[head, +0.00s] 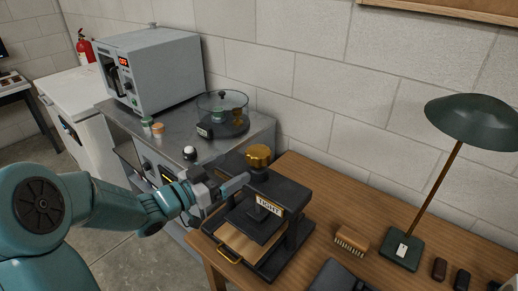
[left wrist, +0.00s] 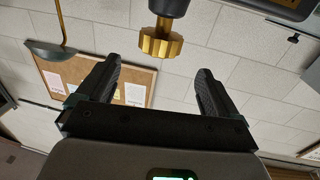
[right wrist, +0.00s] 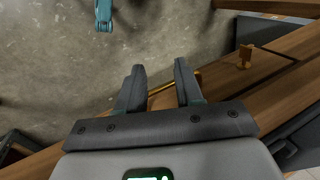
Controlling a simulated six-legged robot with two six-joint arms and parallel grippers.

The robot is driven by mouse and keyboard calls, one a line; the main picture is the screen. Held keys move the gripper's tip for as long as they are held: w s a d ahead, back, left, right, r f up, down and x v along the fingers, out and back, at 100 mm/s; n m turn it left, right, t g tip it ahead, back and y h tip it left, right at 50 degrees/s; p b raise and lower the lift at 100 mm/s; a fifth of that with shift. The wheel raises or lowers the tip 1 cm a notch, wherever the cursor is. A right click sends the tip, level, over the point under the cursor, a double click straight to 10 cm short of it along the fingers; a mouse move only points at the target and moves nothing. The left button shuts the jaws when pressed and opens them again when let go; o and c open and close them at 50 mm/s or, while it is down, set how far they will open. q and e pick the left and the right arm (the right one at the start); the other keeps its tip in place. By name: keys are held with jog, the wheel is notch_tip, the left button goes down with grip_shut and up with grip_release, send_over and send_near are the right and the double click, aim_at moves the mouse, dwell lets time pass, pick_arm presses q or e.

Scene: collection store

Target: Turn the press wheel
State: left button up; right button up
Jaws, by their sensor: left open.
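The press (head: 285,240) is a dark frame at the left end of the wooden table, with a plate reading "TIGHT". Its ribbed gold wheel (head: 259,155) sits on top. In the left wrist view the wheel (left wrist: 160,42) appears upside down, just beyond and between the fingertips. My left gripper (head: 238,184) is open and empty, at the left of the press, a little below the wheel; I see no contact. My right gripper (right wrist: 160,66) shows only in its own wrist view, with fingers apart and nothing between them.
A green lamp (head: 472,122), a wooden brush (head: 352,240) and small dark blocks stand on the table (head: 335,200) right of the press. To the left, a metal counter (head: 175,120) holds a grey oven (head: 160,75) and a glass-domed device (head: 222,112). A wall stands behind.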

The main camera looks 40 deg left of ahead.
aim_at(258, 150)
pick_arm(q)
jog(key=p+x, duration=0.2)
jog(key=x, duration=0.8)
jog(key=shift+s, duration=0.1)
jog(key=shift+r, duration=0.15)
jog(key=shift+w, duration=0.25)
jog(key=c, duration=0.9)
